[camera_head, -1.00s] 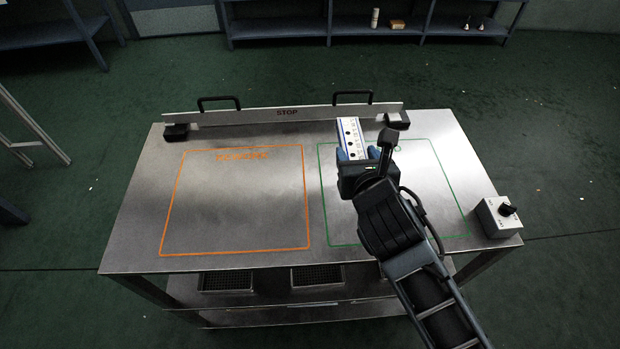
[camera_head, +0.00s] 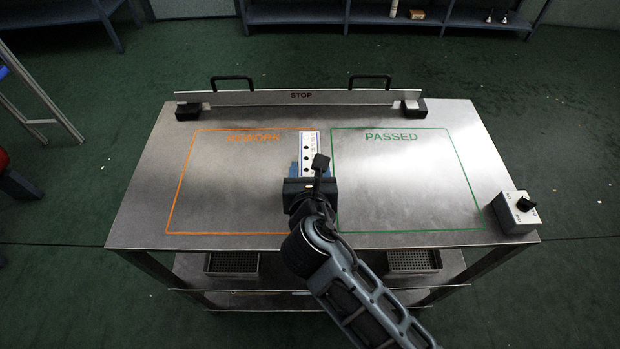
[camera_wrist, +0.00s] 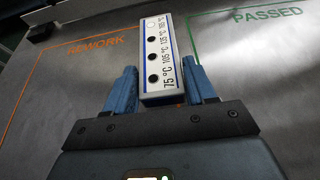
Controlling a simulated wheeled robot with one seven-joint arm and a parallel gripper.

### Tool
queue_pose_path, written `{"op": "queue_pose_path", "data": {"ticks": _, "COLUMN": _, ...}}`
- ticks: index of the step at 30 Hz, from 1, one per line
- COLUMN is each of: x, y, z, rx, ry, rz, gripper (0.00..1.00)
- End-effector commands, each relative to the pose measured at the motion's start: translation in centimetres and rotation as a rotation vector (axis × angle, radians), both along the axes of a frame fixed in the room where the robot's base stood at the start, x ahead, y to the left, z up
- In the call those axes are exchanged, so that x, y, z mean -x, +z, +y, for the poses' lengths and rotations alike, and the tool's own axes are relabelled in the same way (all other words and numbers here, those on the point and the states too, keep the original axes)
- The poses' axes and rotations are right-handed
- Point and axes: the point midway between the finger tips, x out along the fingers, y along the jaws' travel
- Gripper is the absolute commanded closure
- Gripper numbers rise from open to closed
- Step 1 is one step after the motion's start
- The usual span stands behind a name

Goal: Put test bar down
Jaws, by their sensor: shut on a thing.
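The test bar (camera_head: 309,150) is a white block with a blue edge, dark round dots and temperature marks. My gripper (camera_head: 307,172) is shut on the bar's near end, with blue fingers on both sides in the wrist view (camera_wrist: 160,90). The bar points away from me, over the gap between the orange REWORK outline (camera_head: 178,180) and the green PASSED outline (camera_head: 457,175). I cannot tell whether it touches the metal table (camera_head: 140,215).
A STOP bar (camera_head: 330,97) with two black handles runs along the table's far edge. A switch box (camera_head: 516,211) stands at the right front corner. Both outlined areas look largely clear. Shelves (camera_head: 450,18) stand behind on the floor.

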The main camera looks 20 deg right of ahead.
Motion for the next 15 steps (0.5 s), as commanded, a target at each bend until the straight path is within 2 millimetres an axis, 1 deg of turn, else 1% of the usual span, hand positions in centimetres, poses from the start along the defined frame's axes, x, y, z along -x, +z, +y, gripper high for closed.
{"op": "queue_pose_path", "data": {"ticks": 1, "x": 0.1, "y": -1.0, "z": 0.0, "rx": 0.001, "ry": 0.001, "rz": 0.003, "gripper": 0.84}}
{"op": "queue_pose_path", "data": {"ticks": 4, "x": 0.0, "y": -2.3, "z": 0.0, "rx": 0.001, "ry": 0.001, "rz": 0.002, "gripper": 0.84}}
{"op": "queue_pose_path", "data": {"ticks": 6, "x": 0.0, "y": -2.6, "z": 0.0, "rx": 0.001, "ry": 0.0, "rz": 0.001, "gripper": 0.84}}
{"op": "queue_pose_path", "data": {"ticks": 15, "x": 0.0, "y": -2.8, "z": 0.0, "rx": 0.0, "ry": 0.0, "rz": 0.001, "gripper": 0.84}}
